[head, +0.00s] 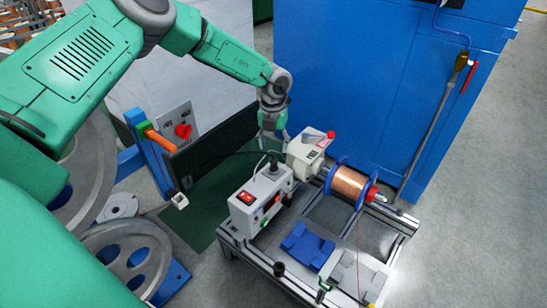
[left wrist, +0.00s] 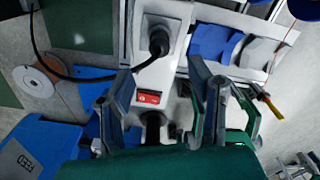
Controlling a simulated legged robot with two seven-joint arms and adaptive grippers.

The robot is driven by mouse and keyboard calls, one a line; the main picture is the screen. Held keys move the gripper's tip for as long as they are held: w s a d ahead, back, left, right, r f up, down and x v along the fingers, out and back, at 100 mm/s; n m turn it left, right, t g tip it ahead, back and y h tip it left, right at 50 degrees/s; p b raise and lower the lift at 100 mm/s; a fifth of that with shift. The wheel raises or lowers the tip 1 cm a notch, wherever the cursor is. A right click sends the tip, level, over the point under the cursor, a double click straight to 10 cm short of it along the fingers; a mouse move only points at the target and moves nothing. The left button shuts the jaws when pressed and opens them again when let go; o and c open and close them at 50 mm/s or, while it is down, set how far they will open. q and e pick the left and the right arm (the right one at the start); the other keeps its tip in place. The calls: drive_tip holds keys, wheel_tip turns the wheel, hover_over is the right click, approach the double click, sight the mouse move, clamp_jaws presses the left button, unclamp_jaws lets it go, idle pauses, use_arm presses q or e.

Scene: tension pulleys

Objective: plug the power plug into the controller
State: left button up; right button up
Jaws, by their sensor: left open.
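The controller (head: 243,213) is a pale box with a red switch, on the near left of the metal frame. The black power plug (head: 272,170) stands on its top, with its dark cable running off to the left; whether it is fully seated I cannot tell. My left gripper (head: 273,137) is behind the controller, apart from the plug. In the left wrist view, its open, empty fingers (left wrist: 161,70) spread across the controller (left wrist: 150,75), with the plug (left wrist: 157,42) beyond the fingertips. My right gripper is not in view.
A motor unit (head: 305,152) and copper wire spool (head: 350,184) sit close to the right of the gripper. A blue block (head: 306,246) lies on the frame. A blue cabinet (head: 385,80) stands behind. A post with an orange handle (head: 160,140) stands left.

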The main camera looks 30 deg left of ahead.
use_arm(q)
drive_tip(key=shift+r, duration=2.25)
